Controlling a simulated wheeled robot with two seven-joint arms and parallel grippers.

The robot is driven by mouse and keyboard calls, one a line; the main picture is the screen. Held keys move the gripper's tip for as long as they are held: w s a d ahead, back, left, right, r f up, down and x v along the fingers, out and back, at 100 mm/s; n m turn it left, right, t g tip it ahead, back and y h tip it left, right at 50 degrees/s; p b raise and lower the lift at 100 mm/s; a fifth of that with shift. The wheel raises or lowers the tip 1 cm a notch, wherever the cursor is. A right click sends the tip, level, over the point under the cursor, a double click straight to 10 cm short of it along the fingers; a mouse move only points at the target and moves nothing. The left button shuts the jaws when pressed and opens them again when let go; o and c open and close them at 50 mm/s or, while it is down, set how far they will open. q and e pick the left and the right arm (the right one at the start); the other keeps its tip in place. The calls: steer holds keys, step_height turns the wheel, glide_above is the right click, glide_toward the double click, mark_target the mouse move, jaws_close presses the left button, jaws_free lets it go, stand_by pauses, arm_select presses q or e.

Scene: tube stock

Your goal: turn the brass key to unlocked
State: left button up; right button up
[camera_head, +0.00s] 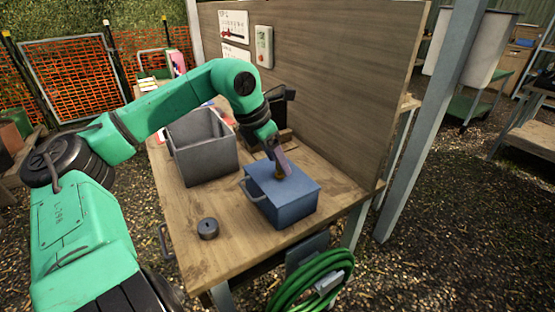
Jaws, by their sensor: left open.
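A blue metal box (285,200) with a grey handle on its left side stands on the wooden workbench (190,250), near its right end. The brass key (280,175) stands up from the top of the box, small and partly hidden by my gripper. My left gripper (280,166) reaches down over the box, with its fingers right at the key. It is open. I cannot tell whether the fingers touch the key, nor which way the key is turned. My right gripper is not in view.
An open grey bin (203,148) stands left of the box. A small dark round object (208,228) lies on the bench in front. A wooden panel (330,90) rises behind the bench. A coiled green hose (313,283) hangs below the front edge. The front-left bench top is mostly clear.

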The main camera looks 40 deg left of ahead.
arm_select(q)
steer(key=shift+w+f, duration=0.1)
steer(key=shift+f, duration=0.3)
jaws_close()
